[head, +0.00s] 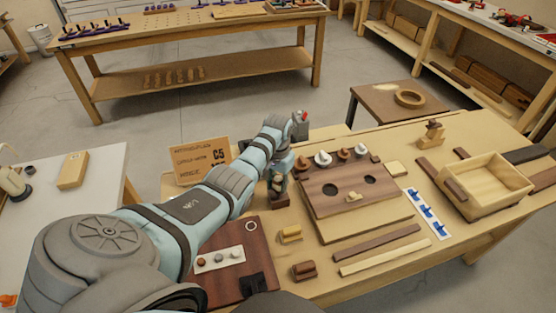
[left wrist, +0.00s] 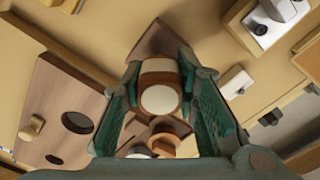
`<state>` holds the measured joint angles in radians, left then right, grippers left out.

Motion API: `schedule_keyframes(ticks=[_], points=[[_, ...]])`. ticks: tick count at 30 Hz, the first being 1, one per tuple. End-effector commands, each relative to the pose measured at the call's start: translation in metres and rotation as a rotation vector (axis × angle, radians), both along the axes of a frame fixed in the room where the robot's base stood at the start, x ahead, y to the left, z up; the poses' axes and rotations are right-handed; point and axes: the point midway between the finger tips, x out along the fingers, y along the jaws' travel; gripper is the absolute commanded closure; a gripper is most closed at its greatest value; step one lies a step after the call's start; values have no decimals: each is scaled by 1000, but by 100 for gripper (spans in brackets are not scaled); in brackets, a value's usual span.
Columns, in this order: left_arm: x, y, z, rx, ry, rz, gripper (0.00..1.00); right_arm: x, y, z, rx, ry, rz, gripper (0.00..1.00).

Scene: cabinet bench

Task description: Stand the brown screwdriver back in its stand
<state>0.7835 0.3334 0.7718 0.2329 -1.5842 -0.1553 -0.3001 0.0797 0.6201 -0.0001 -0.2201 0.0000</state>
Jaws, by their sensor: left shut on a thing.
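My left gripper (head: 277,182) is low over the bench, left of the two-holed brown board. In the left wrist view its fingers (left wrist: 160,105) close around a round brown piece with a pale end (left wrist: 160,98), seen end-on. This looks like the brown screwdriver's handle; its shaft is hidden. A dark brown block (head: 281,201), possibly the stand, is just below the gripper, and a brown corner (left wrist: 155,38) shows behind the handle in the wrist view. I cannot tell whether the screwdriver is in it. My right gripper is not in view.
The two-holed board (head: 340,187) lies to the right, with several brown and white knobs (head: 323,159) along its far edge. A lettered sign (head: 202,160) stands behind left. A dark red panel (head: 228,258) is nearer. An open wooden box (head: 487,187) is far right.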

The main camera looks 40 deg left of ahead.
Motion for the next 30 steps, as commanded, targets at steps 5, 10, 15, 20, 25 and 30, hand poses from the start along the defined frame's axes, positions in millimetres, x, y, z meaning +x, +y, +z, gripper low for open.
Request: schedule_keyframes(ticks=[5,10,15,20,25,30], points=[[0,0,-3,0,0,0,100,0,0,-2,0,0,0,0],[0,0,-5,0,0,0,100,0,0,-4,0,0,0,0],[0,0,-7,0,0,0,100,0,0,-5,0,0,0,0],[0,0,-9,0,0,0,100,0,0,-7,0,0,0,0],[0,0,-11,0,0,0,100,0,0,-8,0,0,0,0],[0,0,-13,0,0,0,100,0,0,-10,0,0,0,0]])
